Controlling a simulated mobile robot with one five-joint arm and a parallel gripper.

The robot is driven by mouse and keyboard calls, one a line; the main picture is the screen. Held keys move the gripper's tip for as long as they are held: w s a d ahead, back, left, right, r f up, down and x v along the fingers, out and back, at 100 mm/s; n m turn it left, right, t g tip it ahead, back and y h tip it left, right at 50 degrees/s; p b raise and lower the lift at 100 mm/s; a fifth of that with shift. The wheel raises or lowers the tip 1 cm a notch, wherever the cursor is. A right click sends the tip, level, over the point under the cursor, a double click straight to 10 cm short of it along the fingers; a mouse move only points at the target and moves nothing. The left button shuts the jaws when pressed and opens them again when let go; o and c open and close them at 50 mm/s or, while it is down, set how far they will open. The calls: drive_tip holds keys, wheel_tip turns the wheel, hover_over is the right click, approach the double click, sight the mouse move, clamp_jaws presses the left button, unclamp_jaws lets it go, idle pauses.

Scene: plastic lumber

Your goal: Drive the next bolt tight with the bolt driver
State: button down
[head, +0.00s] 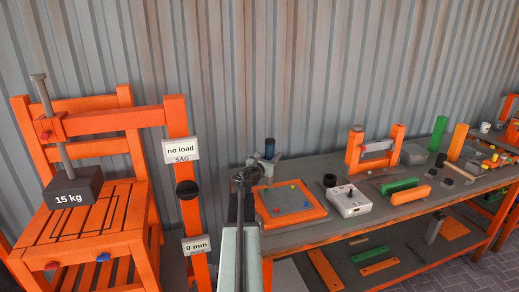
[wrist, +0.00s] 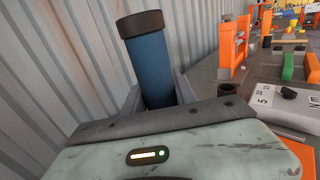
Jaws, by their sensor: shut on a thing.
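The bolt driver, a blue cylinder with a dark cap (wrist: 147,65), stands nearly upright between the fingers of my gripper (wrist: 158,95) in the wrist view. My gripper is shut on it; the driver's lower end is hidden. In the head view the small blue driver (head: 269,147) shows at my gripper (head: 263,161), by the bench's left end. Coloured bolt heads show on the orange chair (head: 90,215): a red one (head: 52,266) and a blue one (head: 103,257) on the seat's front rail. Small coloured dots also show on an orange-framed grey panel (head: 291,199) on the bench.
The grey bench (head: 330,172) carries a white box with a knob (head: 349,201), an orange stand (head: 375,147), and green (head: 399,185) and orange (head: 410,195) bars. An orange post with a "no load" sign (head: 181,151) stands left of my arm. A 15 kg weight (head: 72,187) sits over the chair.

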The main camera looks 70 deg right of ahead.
drive_tip(key=r+p, duration=0.1)
drive_tip(key=w+r+p, duration=0.1)
drive_tip(key=r+p, duration=0.1)
drive_tip(key=shift+w+d+r, duration=0.25)
drive_tip(key=shift+w, duration=0.05)
drive_tip(key=shift+f, duration=0.25)
drive_tip(key=shift+f, duration=0.1)
wheel_tip(320, 180, down, 5)
drive_tip(key=b, duration=0.5)
drive_tip(key=shift+f+b, duration=0.2)
drive_tip(key=shift+b, duration=0.15)
drive_tip(key=shift+a+f+b, duration=0.1)
drive_tip(key=shift+f+b, duration=1)
drive_tip(key=shift+f, duration=0.05)
idle(1.4)
drive_tip(key=shift+r, duration=0.1)
idle(0.6)
wheel_tip(320, 180, up, 5)
drive_tip(key=p, duration=0.5)
drive_tip(key=shift+s, duration=0.1)
